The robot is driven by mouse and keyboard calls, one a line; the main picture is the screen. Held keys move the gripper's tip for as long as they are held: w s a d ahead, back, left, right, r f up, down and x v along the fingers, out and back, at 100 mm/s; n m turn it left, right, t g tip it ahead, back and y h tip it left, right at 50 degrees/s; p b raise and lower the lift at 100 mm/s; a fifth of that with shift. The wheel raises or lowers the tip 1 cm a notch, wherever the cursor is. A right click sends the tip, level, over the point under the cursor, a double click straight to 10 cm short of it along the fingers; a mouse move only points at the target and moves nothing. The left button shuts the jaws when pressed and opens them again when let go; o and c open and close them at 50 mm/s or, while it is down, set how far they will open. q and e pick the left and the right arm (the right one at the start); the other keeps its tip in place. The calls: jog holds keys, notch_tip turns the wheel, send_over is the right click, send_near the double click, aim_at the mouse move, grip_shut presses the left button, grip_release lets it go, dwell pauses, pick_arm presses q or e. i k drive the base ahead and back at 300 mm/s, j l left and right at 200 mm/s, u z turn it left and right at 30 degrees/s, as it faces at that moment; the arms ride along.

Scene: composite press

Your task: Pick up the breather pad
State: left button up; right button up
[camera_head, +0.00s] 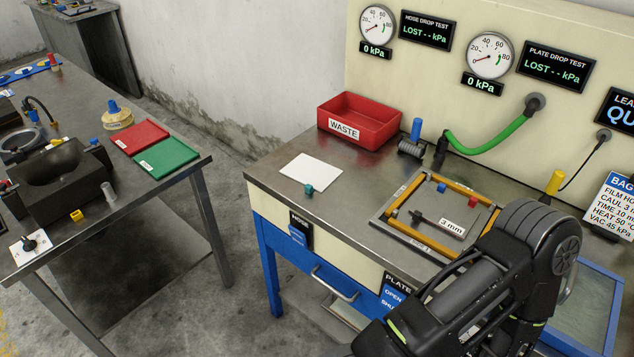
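A flat white square pad (311,172), which looks like the breather pad, lies on the steel top of the right-hand bench. A small teal knob (309,190) stands at its front edge; I cannot tell whether it is fixed to the pad. No gripper touches the pad. My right arm comes in at the lower right, over the front of the bench, well to the right of the pad. Its fingertips cannot be made out. My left gripper is out of view.
A red WASTE bin (360,120) stands behind the pad. A yellow-edged frame marked 3 mm (435,217) lies to its right. A green hose (490,146) arches behind. The left table (135,195) holds a black mould (58,177) and red and green trays (165,158). Floor separates the benches.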

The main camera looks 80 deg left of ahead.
aim_at(317, 176)
jog(key=i, duration=0.5)
jog(key=u, duration=3.05)
